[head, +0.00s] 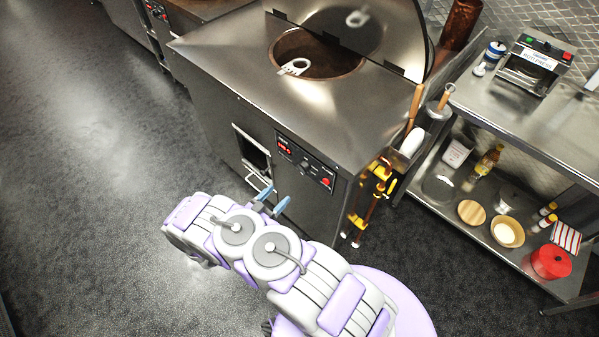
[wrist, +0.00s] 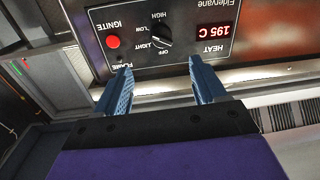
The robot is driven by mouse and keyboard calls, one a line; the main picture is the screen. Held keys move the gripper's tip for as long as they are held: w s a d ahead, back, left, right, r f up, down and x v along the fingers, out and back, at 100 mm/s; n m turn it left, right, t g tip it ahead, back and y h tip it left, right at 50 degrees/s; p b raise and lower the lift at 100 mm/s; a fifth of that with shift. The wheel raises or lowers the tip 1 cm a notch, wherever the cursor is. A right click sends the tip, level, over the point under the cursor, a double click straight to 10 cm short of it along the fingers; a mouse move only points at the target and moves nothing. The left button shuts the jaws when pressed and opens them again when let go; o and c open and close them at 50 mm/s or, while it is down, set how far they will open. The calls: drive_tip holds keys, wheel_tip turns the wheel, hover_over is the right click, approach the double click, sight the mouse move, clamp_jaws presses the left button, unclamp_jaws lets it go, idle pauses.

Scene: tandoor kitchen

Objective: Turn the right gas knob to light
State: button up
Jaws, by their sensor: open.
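The control panel (head: 305,163) is on the front of the steel tandoor. In the wrist view, where its lettering is upside down, a black knob (wrist: 160,33) sits among the marks HIGH, LOW, OFF and LIGHT. I cannot tell which mark it points at. It is the only knob I make out on this panel. A red IGNITE button (wrist: 113,41) is left of it and a red "195 C" display (wrist: 214,30) right of it. My gripper (wrist: 160,67) is open and empty, its blue fingers apart just short of the panel. In the head view my gripper (head: 273,200) is in front of the tandoor.
The tandoor top (head: 215,50) has a round opening with its lid raised. An open hatch (head: 252,155) is left of the panel. Yellow gas piping (head: 370,195) runs down the tandoor's right side. A steel shelf (head: 530,125) with bowls and bottles stands at right. Floor at left is clear.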

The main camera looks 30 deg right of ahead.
sight(300, 170)
drive_tip(key=b+x, duration=0.3)
drive_tip(key=x, duration=1)
drive_tip(key=shift+w+d, duration=0.25)
drive_tip(key=shift+d, duration=0.05)
drive_tip(key=shift+c, duration=0.2)
drive_tip(key=c, duration=1)
drive_tip(key=shift+r+n+p, duration=0.15)
drive_tip(key=shift+n+p, duration=0.2)
drive_tip(key=shift+n, duration=0.15)
drive_tip(key=n, duration=0.7)
drive_tip(key=shift+a+r+g, duration=0.1)
drive_tip(key=shift+g, duration=0.2)
drive_tip(key=shift+n, duration=1.6)
drive_tip(key=shift+w+r+y, duration=0.1)
drive_tip(key=shift+y, duration=0.2)
